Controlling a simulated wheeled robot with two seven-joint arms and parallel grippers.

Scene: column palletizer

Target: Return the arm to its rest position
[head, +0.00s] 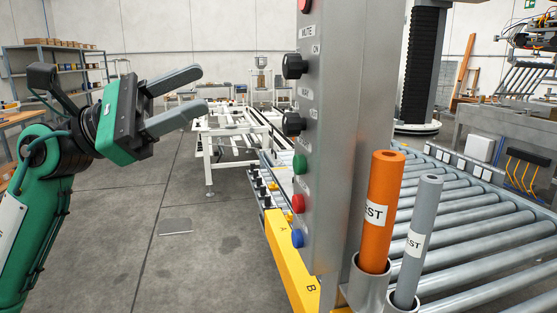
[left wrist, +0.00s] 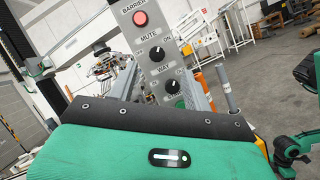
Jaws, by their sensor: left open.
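My left arm (head: 45,190) comes in from the left edge, green and black. My left gripper (head: 203,91) is open and empty, its two grey fingers apart and pointing right in free air. It is to the left of the grey control panel (head: 345,110) and apart from it. My right gripper does not show clearly in either view.
The panel carries a MUTE knob (head: 293,66), a second black knob (head: 293,123), and green, red and blue buttons. An orange rod (head: 384,210) and a grey rod (head: 417,240) stand in holders beside a roller conveyor (head: 480,215). Floor (head: 170,260) near the arm looks clear.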

